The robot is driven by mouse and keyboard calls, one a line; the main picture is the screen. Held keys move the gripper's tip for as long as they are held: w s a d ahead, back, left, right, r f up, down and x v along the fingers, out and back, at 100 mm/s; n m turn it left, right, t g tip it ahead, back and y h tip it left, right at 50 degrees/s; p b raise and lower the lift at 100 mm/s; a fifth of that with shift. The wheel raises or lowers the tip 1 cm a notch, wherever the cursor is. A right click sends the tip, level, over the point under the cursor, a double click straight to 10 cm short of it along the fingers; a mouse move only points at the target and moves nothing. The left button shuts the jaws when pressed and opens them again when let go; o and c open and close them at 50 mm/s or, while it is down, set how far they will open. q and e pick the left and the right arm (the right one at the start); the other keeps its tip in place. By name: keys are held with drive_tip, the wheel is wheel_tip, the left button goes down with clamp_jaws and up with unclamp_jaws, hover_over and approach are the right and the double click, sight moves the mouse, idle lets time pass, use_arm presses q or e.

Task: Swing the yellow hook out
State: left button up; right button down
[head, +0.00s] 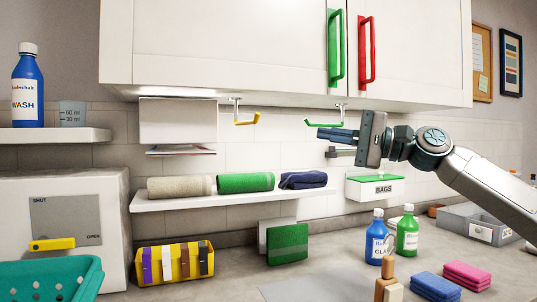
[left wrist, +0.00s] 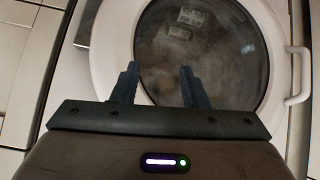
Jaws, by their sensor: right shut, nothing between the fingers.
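The yellow hook (head: 246,122) hangs on a small pale bracket under the white cabinet, left of the middle in the head view. Its arm points to the right, with the tip turned up. A green hook (head: 322,124) hangs under the cabinet further right, pointing left. My right gripper (head: 323,143) is shut and empty just below the green hook, pointing left. It is well to the right of the yellow hook and apart from it. My left gripper (left wrist: 157,72) shows only in the left wrist view, open and empty, before a round glass machine door (left wrist: 215,50).
The cabinet (head: 220,50) has green (head: 335,50) and red (head: 365,50) handles. A shelf (head: 170,203) with rolled towels lies below the hooks. A white box (head: 178,120) is left of the yellow hook. Bottles, sponges and a yellow tray (head: 150,275) stand on the counter.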

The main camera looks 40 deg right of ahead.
use_arm(q)
drive_tip(key=s+a+r+g+y+p, duration=0.2)
drive_tip(key=s+a+g+p, duration=0.1)
drive_tip(key=a+g+p, duration=0.4)
drive_tip(key=s+f+p, duration=0.3)
drive_tip(key=f+p, duration=0.2)
drive_tip(key=f, duration=0.7)
drive_tip(key=s+f+p, duration=0.4)
drive_tip(key=f+p, duration=0.1)
drive_tip(key=f, duration=0.7)
drive_tip(key=s+a+f+p, duration=0.1)
drive_tip(key=s+f+p, duration=0.1)
drive_tip(key=s+p, duration=0.3)
drive_tip(key=s+a+f+p, duration=0.1)
drive_tip(key=s+f+p, duration=0.1)
drive_tip(key=s, duration=0.5)
wheel_tip(320, 180, up, 10)
drive_tip(key=p, duration=1)
drive_tip(key=shift+s+d+g, duration=0.25)
drive_tip(key=shift+s+g, duration=0.15)
drive_tip(key=shift+s, duration=0.05)
use_arm(e)
drive_tip(key=s+a+x, duration=0.1)
drive_tip(key=a+x, duration=0.1)
drive_tip(key=x, duration=1)
drive_tip(key=shift+a+r, duration=0.15)
drive_tip(key=shift+a, duration=0.25)
